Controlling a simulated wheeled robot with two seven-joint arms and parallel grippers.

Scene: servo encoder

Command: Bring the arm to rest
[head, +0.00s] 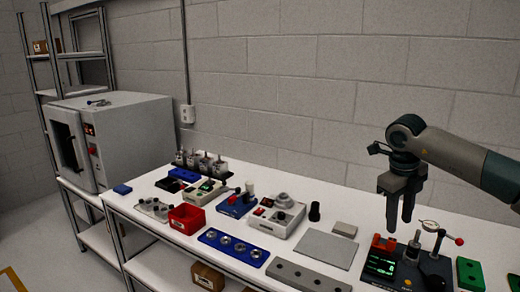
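My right arm comes in from the right edge, and my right gripper (399,222) hangs with its fingers pointing down above the right part of the white bench. A gap shows between the two fingers and nothing is held in it, so it is open. Its fingertips appear above and behind a black device with a green-lit display (381,263). I cannot tell the exact height above the bench. My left arm and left gripper are not in view.
The white bench (160,262) carries a dial gauge stand (430,227), a grey plate (318,248), a blue tray with round sockets (233,247), a red bin (187,219) and several small instruments. A grey oven (130,135) stands at left. A block wall (330,75) is behind.

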